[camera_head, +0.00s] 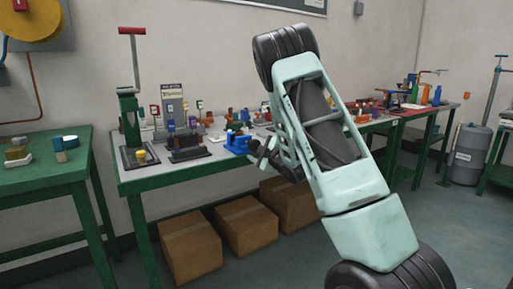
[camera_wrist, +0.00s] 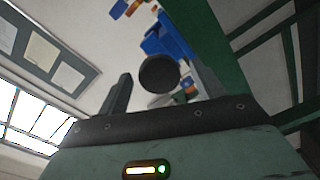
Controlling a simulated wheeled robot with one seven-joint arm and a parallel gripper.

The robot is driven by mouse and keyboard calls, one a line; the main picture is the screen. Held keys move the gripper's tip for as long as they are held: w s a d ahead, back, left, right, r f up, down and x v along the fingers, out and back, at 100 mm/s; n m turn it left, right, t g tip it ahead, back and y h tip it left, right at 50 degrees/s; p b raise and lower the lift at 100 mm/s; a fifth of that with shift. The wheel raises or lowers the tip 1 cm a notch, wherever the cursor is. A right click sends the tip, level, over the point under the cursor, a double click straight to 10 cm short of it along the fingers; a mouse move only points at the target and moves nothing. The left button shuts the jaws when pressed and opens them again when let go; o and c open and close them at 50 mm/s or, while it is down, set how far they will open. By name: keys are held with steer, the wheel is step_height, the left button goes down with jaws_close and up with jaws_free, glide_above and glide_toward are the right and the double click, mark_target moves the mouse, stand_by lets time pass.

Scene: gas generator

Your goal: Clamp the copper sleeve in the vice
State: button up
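The blue vice (camera_head: 238,142) stands near the front edge of the green-legged workbench. My gripper (camera_head: 263,150) is just to its right, at about its height. In the wrist view the two fingers of my gripper (camera_wrist: 161,78) stand apart. A dark round piece (camera_wrist: 158,74) shows end-on between them, with a gap on each side. I cannot tell whether it is the copper sleeve. Blue parts (camera_wrist: 168,38), probably of the vice, show beyond it. No copper-coloured sleeve can be made out in either view.
A green press with a red handle (camera_head: 130,105) stands at the bench's left end. Several small tools and coloured items crowd the bench top. Cardboard boxes (camera_head: 190,248) sit below. Another green table (camera_head: 45,180) is at the left.

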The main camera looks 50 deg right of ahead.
stand_by(0.5)
steer(key=shift+f+n+b, duration=0.15)
steer(key=shift+n+b, duration=0.9)
steer(key=shift+n, duration=0.05)
steer(key=n+b, duration=0.1)
steer(key=n, duration=0.1)
steer(key=shift+n+b, duration=0.3)
steer(key=shift+b, duration=0.05)
steer(key=shift+r+n, duration=0.2)
steer(key=shift+n, duration=0.3)
steer(key=c, duration=1)
